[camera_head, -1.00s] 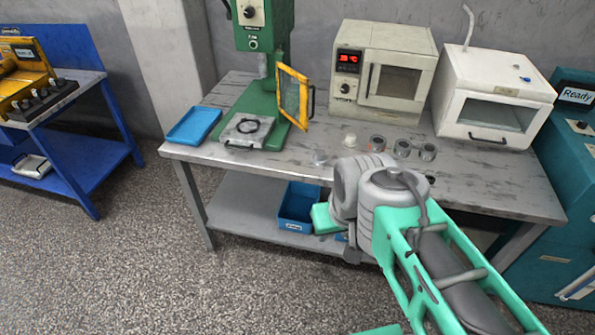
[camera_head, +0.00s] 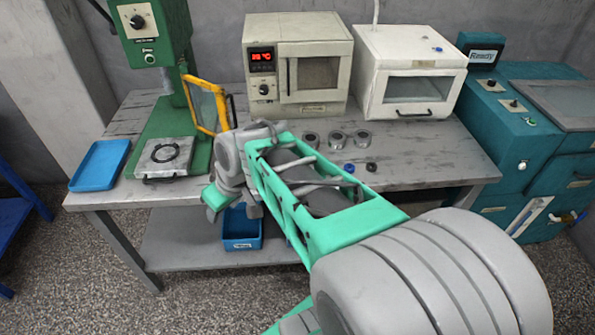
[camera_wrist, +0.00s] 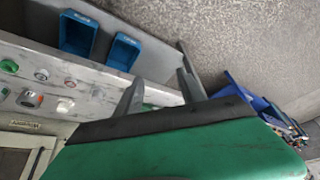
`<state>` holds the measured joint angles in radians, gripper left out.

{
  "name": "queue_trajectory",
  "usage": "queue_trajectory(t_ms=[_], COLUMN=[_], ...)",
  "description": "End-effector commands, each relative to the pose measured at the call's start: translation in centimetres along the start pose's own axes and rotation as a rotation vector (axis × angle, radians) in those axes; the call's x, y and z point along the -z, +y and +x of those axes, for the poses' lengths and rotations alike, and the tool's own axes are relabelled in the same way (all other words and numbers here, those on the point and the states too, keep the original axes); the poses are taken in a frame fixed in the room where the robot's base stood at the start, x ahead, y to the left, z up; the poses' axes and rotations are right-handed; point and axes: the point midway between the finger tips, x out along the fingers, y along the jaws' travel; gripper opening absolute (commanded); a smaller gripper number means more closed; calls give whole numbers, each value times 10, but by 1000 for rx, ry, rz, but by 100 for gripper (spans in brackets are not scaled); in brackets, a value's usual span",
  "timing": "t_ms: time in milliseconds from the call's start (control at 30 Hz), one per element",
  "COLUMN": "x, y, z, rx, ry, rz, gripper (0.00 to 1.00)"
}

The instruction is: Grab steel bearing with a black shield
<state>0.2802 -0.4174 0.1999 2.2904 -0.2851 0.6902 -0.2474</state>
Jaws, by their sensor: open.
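At this size I cannot tell which is the steel bearing with a black shield. My gripper (camera_wrist: 160,74) is open and empty, its two fingers well apart in the wrist view. It is away from these parts, near the table's front edge. The wrist view also shows several small parts on the table, including a grey one (camera_wrist: 28,98).
A white oven (camera_head: 298,95), a white box with a window (camera_head: 411,85) and a green press with a yellow guard (camera_head: 205,103) stand on the table. A blue tray (camera_head: 99,165) lies at its left. A blue bin (camera_head: 241,228) is on the lower shelf. Teal cabinets (camera_head: 500,125) stand right.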

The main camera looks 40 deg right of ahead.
Motion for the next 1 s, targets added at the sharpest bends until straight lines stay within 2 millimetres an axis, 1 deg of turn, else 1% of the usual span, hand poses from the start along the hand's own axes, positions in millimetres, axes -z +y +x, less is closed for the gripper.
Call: queue_trajectory(t_ms=[33, 67, 100, 133, 167, 200, 267, 300, 367, 400, 433, 500, 533, 600, 667, 867, 1000], x=[-2, 1, 3, 3, 1, -6, -22, -35, -58, -73, -83, -101, -106, -109, -103, -77, -57], y=[36, 57, 86, 110, 133, 165, 212, 241, 279, 298, 311, 330, 336, 342, 344, 348, 352], z=[42, 59, 80, 93, 104, 118, 130, 134, 134, 131, 128, 122, 120, 117, 119, 135, 150], rx=[32, 54, 78, 89, 96, 94, 69, 37, -23, -65, -97, -155, -172, -194, -197, -192, -193], ry=[36, 80, 148, 206, 270, 362, 506, 599, 724, 793, 836, 909, 929, 955, 960, 958, 957], rz=[6, -4, -12, -15, -14, -8, 11, 26, 52, 70, 81, 99, 105, 108, 107, 105, 104], gripper=[47, 47, 47, 47, 47, 47, 47, 47, 47, 47, 47, 47, 47, 47, 47, 47, 47])
